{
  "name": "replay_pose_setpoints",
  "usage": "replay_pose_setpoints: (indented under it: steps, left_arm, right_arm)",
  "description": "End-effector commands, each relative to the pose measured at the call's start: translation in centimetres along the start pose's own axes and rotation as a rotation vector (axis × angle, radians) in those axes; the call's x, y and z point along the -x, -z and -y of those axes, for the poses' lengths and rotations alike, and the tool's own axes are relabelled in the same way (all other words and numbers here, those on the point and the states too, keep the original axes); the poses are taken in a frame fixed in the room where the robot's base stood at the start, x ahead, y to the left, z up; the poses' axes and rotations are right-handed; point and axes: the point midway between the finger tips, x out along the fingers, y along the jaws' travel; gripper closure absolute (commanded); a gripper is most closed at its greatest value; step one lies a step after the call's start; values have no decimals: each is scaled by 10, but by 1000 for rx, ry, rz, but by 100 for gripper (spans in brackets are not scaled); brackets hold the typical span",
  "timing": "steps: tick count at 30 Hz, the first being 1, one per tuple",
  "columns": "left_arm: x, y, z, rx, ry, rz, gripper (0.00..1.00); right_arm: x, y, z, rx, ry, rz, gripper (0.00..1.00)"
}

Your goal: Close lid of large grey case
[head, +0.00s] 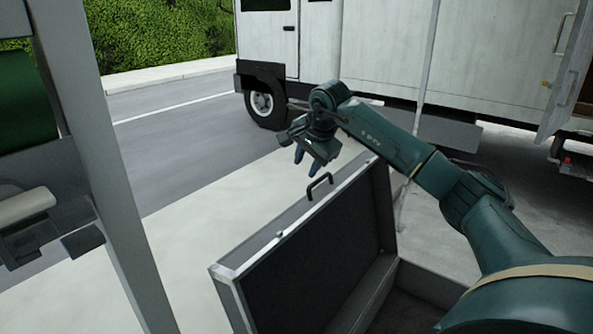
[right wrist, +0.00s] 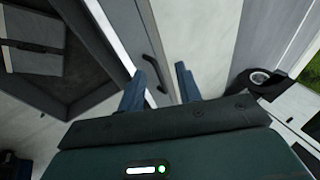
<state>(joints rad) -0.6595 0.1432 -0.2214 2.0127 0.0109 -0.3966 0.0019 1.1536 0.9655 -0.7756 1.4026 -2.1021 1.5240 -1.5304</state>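The large grey case stands open at the bottom middle of the head view. Its lid (head: 318,255) is raised, with a dark inner lining and a light metal rim. A dark handle (head: 319,186) sits on the lid's top edge; it also shows in the right wrist view (right wrist: 154,72). My right gripper (head: 307,168) is just above and behind the handle, fingers pointing down. In the right wrist view its two blue fingers (right wrist: 160,88) are apart, with the lid edge and handle beyond them. It holds nothing. My left gripper is not clearly visible.
A white truck (head: 380,50) is parked on the road behind. A grey upright post (head: 105,170) stands at left near dark green and grey equipment (head: 25,200). Pale pavement (head: 215,220) lies clear left of the lid. The case's inside shows in the right wrist view (right wrist: 80,60).

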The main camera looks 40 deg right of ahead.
Motion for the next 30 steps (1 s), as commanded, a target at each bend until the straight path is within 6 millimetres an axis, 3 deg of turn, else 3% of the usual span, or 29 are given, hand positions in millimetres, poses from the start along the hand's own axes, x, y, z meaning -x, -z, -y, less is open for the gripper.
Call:
replay_pose_setpoints:
  steps: [1,3,8,24,30]
  left_arm:
    - [0,0,0,0,0,0,100]
    - [0,0,0,0,1,1,100]
    - [0,0,0,0,1,3,100]
    - [7,-4,4,0,12,40,100]
    - [8,-3,4,-1,13,41,100]
  right_arm:
    - [14,23,-3,25,-32,-78,66]
    - [25,42,-8,49,-71,-146,66]
    - [27,56,-13,66,-104,-193,66]
    - [-72,73,-22,63,-101,-187,66]
    - [-92,77,-23,64,-98,-188,66]
